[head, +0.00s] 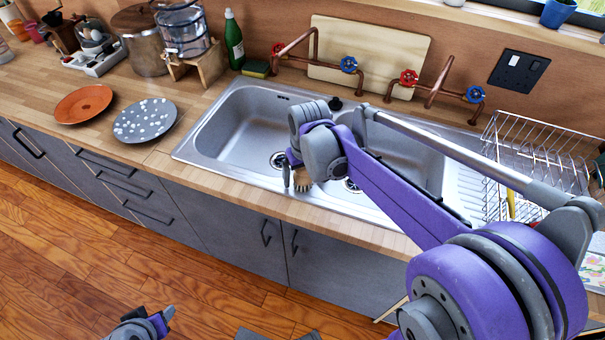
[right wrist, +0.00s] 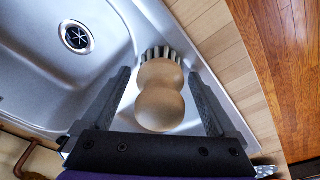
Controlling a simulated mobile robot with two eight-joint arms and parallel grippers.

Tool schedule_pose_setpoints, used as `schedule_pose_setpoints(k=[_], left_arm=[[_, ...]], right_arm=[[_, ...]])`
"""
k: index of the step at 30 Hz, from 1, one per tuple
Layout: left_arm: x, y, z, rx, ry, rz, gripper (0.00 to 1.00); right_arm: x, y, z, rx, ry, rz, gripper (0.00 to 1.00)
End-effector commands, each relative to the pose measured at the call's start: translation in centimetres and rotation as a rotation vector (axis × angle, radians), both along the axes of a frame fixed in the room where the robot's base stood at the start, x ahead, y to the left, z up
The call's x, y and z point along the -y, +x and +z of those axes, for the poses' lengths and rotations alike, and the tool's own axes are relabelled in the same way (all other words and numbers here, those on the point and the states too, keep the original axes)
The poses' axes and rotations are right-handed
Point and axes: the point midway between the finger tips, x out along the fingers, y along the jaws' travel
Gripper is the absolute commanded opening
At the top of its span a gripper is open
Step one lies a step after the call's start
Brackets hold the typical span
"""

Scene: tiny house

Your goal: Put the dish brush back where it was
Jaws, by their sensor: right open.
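The dish brush (right wrist: 160,92) has a round two-lobed wooden handle and a ring of dark and pale bristles. In the right wrist view it is at the sink's rim, between the two spread fingers of my right gripper (right wrist: 164,105). Gaps show on both sides of the handle. In the head view the brush (head: 302,180) is partly hidden by my right gripper (head: 294,178) at the front edge of the steel sink (head: 215,136). My right gripper is open. Part of my left arm (head: 145,325) shows at the bottom left of the head view; its finger state is unclear.
Copper pipes with red and blue taps (head: 349,64) stand behind the sink. A wire dish rack (head: 535,160) is at the right. An orange plate (head: 83,104) and a speckled plate (head: 145,120) lie left of the sink. A green bottle (head: 234,42) and sponge (head: 256,69) stand behind.

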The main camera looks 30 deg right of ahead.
Motion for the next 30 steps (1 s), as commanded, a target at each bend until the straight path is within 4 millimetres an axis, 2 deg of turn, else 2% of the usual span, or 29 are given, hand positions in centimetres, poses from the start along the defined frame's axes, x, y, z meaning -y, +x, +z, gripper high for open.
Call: schedule_pose_setpoints(k=[4,8,21,26,30], left_arm=[[0.0,0.1,0.2,0.001,0.0,0.0,0.5],[0.0,0.1,0.5,0.003,0.0,0.0,0.5],[0.0,0.5,1.5,0.009,0.0,0.0,0.5],[0.0,0.5,1.6,0.01,0.0,0.0,0.5],[0.0,0.5,1.6,0.01,0.0,0.0,0.5]], right_arm=[[0.0,0.0,0.3,0.0,0.0,0.0,0.93],[0.0,-0.1,1.5,0.001,0.0,0.0,0.93],[-0.1,-1.5,10.3,0.001,0.0,0.0,0.93],[-0.2,-1.7,11.8,0.001,0.0,0.0,0.93],[-1.0,-3.1,11.4,0.027,-0.004,0.01,0.93]])
